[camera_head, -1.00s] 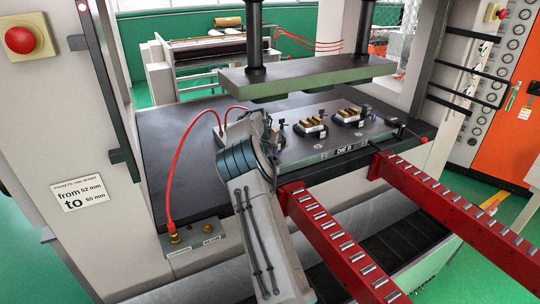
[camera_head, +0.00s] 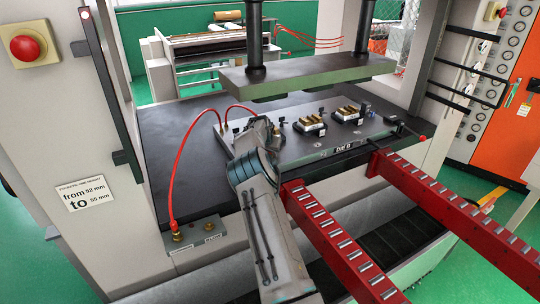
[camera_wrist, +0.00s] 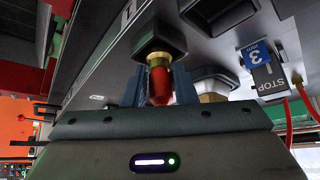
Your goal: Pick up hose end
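A red hose (camera_head: 170,172) rises from a small socket box (camera_head: 197,236), arcs over and comes down at the die plate (camera_head: 335,152). A shorter red loop (camera_head: 235,107) runs from the plate's left edge to behind my gripper. My gripper (camera_head: 262,127) is at the plate's left end, its fingers mostly hidden in the head view. In the wrist view my two dark fingers (camera_wrist: 160,88) stand close on either side of a red piece (camera_wrist: 159,86), below a brass collar (camera_wrist: 154,60) on a black block (camera_wrist: 160,35). I cannot tell whether they touch it.
A green press beam (camera_head: 305,73) hangs over the plate. Brass-topped black blocks (camera_head: 310,125) stand right of my gripper. Two red roller rails (camera_head: 335,245) extend forward on the right.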

